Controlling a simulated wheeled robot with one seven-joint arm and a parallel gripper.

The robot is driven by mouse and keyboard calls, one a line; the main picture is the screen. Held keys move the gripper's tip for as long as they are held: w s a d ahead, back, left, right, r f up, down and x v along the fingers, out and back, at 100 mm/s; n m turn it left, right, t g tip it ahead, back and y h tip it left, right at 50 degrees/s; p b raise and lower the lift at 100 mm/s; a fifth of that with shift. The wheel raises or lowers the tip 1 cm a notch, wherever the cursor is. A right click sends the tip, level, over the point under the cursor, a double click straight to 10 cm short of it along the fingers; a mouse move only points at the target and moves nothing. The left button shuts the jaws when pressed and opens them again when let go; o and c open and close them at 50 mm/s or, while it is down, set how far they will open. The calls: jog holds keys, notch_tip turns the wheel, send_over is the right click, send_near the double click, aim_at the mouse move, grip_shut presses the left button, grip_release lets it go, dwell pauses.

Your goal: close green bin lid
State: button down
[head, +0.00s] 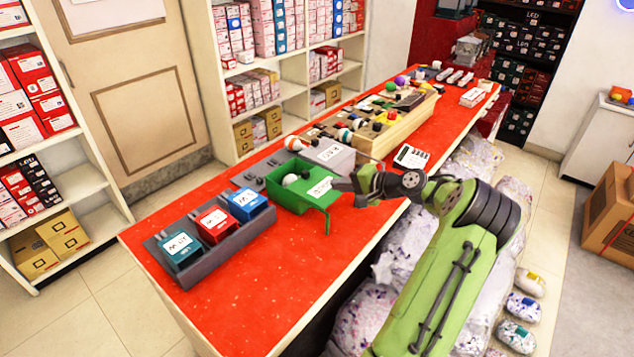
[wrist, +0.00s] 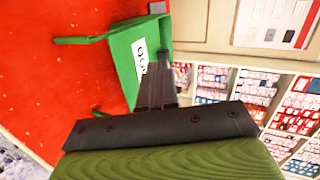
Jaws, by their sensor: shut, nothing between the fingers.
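The green bin (head: 290,198) stands on the red counter, open at the top, with a pale round object (head: 290,180) inside. A green panel with a white label (head: 320,187) is on its right side and looks like the lid, swung open; a thin green bar (head: 327,222) hangs from it. In the wrist view the green labelled panel (wrist: 122,48) is just beyond the fingers, with a green bar (wrist: 80,40) sticking out to the left. My gripper (head: 338,184) is shut and empty, close beside the labelled panel; contact cannot be told. Its dark fingers (wrist: 155,85) hide part of the panel.
Blue (head: 247,204), red (head: 215,223) and teal (head: 180,247) bins with labelled tops stand left of the green bin. A grey box (head: 330,155) and a wooden tray (head: 398,130) of bulbs lie behind it. The red counter (head: 270,275) is clear in front.

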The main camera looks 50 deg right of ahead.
aim_at(308, 173)
jog(key=s+d+f+m+t+h, duration=0.1)
jog(key=s+d+m, duration=0.1)
jog(key=s+d, duration=0.15)
jog(key=x, duration=0.4)
jog(key=r+b+x, duration=0.1)
jog(key=x, duration=0.4)
jog(key=b+x, duration=0.1)
jog(key=x, duration=0.4)
jog(key=shift+w+d+r, duration=0.1)
jog(key=shift+w+r, duration=0.05)
jog(key=shift+w, duration=0.5)
